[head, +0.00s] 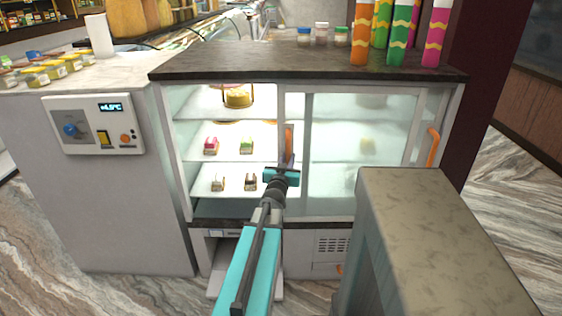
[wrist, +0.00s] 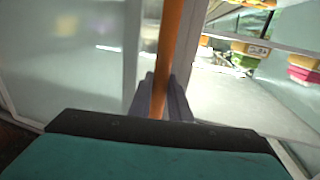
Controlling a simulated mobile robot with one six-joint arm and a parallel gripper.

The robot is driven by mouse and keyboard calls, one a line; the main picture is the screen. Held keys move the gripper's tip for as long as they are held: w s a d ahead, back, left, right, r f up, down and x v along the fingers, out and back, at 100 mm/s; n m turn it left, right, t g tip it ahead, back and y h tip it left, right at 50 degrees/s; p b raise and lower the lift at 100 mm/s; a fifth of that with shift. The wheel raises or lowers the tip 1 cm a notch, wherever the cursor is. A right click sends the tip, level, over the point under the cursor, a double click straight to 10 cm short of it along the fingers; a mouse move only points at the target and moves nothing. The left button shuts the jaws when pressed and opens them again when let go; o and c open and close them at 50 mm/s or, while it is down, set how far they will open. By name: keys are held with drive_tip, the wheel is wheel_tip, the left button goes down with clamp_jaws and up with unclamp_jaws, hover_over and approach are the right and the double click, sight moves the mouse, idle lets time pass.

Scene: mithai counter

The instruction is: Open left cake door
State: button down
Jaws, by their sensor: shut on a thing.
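The cake cabinet (head: 330,225) stands ahead with sliding glass doors. The left door's upright orange handle (head: 289,138) is near the middle of the cabinet front, and it shows as an orange bar in the wrist view (wrist: 169,50). My gripper (head: 285,168) is shut on this handle, with its two grey fingers on either side of the bar in the wrist view (wrist: 162,98). The left door's glass (wrist: 65,60) overlaps the right half of the cabinet. The left half stands open, with cakes in clear view. My gripper hides the handle's lower end.
Small cakes (head: 211,146) and a yellow cake (head: 237,97) sit on the shelves. The right door has an orange handle (head: 433,147) at its right edge. Bottles (head: 399,33) and jars stand on top. A grey stone-topped block (head: 430,210) is close at right.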

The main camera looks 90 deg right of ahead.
drive_tip(key=shift+r, duration=0.1)
drive_tip(key=c, duration=1.6)
unclamp_jaws()
drive_tip(key=shift+w, duration=0.2)
drive_tip(key=shift+c, duration=0.2)
drive_tip(key=shift+a, duration=0.2)
drive_tip(key=shift+w+a, duration=0.25)
drive_tip(key=shift+a, duration=1.1)
drive_tip(key=shift+w+a, duration=0.2)
drive_tip(key=shift+a, duration=1.15)
drive_tip(key=shift+d+r+p, duration=0.1)
drive_tip(key=shift+p, duration=1.05)
drive_tip(key=shift+s+p, duration=0.1)
drive_tip(key=shift+p, duration=0.2)
drive_tip(key=a+p, duration=0.1)
drive_tip(key=p, duration=0.3)
drive_tip(key=shift+a, duration=0.15)
